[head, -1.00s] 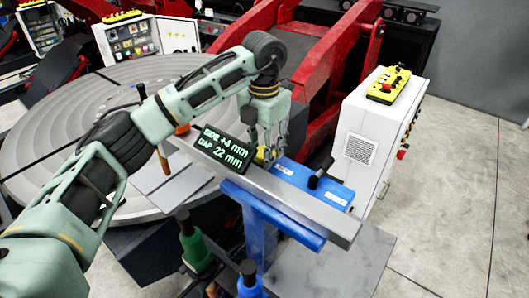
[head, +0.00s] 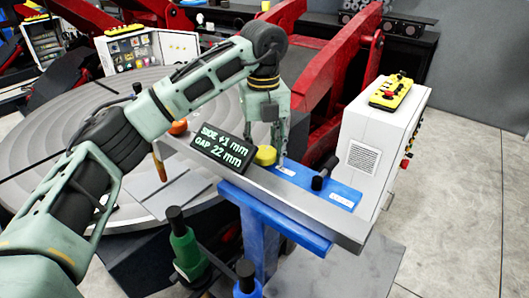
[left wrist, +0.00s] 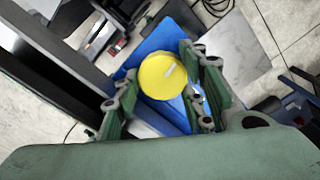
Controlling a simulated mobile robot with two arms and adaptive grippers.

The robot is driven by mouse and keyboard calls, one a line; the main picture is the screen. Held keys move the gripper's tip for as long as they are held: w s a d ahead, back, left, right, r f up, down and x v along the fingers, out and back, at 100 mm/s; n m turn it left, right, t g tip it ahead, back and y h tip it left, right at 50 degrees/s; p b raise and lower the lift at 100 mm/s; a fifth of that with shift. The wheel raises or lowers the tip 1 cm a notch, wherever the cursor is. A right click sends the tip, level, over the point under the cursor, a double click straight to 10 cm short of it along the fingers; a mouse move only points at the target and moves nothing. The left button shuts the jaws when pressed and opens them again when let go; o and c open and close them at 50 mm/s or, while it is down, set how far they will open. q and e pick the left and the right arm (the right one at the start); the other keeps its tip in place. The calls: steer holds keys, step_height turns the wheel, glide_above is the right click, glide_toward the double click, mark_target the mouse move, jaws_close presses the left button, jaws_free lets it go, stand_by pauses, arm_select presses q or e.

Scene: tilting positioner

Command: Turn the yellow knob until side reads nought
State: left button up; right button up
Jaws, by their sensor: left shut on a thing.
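The yellow knob (head: 264,156) sits on the blue plate beside the display; in the left wrist view its round top (left wrist: 163,76) shows a pale mark. My left gripper (head: 275,153) is over it from above, with its fingers on opposite sides of the knob, shut on it. The dark display (head: 222,149) reads SIDE +1 mm and GAP 22 mm in green. My right gripper is in neither view.
The blue plate (head: 332,190) carries a black lever (head: 324,172) right of the knob. A grey bar (head: 290,207) runs along its front. A white cabinet (head: 378,137) stands at the right, and a large round grey table (head: 50,130) lies at the left.

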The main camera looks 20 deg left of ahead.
mark_target(264, 150)
arm_select(q)
steer(key=shift+a+n+b, duration=0.1)
steer(key=shift+n+b, duration=0.2)
steer(key=shift+n, duration=0.5)
steer(key=o, duration=1.1)
steer(key=shift+f, duration=0.1)
step_height(264, 150, up, 8)
steer(key=shift+f, duration=0.1)
steer(key=shift+w, duration=0.1)
